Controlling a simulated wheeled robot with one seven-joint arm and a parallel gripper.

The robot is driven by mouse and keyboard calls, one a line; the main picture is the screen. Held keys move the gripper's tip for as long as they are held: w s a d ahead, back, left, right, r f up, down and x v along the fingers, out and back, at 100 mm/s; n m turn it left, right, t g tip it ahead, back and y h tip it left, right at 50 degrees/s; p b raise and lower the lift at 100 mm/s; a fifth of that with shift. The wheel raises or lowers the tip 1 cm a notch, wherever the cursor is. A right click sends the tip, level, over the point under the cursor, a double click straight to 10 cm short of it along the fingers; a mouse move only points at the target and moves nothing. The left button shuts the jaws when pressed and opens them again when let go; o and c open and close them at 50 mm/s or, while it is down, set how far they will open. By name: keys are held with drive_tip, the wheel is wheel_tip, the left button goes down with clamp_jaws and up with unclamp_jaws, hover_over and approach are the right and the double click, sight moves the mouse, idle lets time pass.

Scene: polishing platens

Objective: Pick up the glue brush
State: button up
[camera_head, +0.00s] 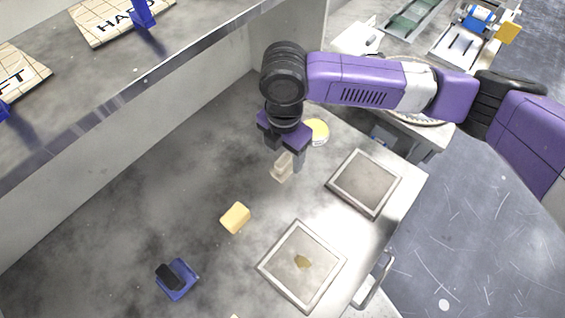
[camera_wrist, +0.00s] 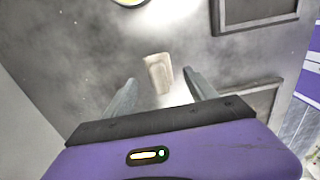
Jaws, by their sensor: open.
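A small pale beige piece (camera_head: 282,168) sits on the grey worktop; it looks like the glue brush, though its bristles cannot be made out. It also shows in the wrist view (camera_wrist: 158,73), just beyond the fingertips and between their lines. My gripper (camera_head: 285,161) points down over it, with one finger to either side. The jaws are open and empty in the wrist view (camera_wrist: 160,79). I cannot tell whether the fingers touch the piece.
A yellow-rimmed round item (camera_head: 319,131) lies behind my gripper. Two framed square plates (camera_head: 365,182) (camera_head: 302,264) lie to the right and front. A yellow block (camera_head: 235,217) and a blue holder with a black piece (camera_head: 177,279) lie front left. A shelf edge (camera_head: 140,72) runs along the left.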

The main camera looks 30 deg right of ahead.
sight(283, 159)
drive_tip(key=shift+a+f+p, duration=0.1)
drive_tip(key=shift+f+p, duration=0.25)
drive_tip(key=shift+f, duration=1.55)
clamp_jaws()
wheel_tip(283, 159, up, 20)
drive_tip(key=b, duration=0.2)
drive_tip(key=c, duration=0.7)
unclamp_jaws()
drive_tip(key=c, duration=0.6)
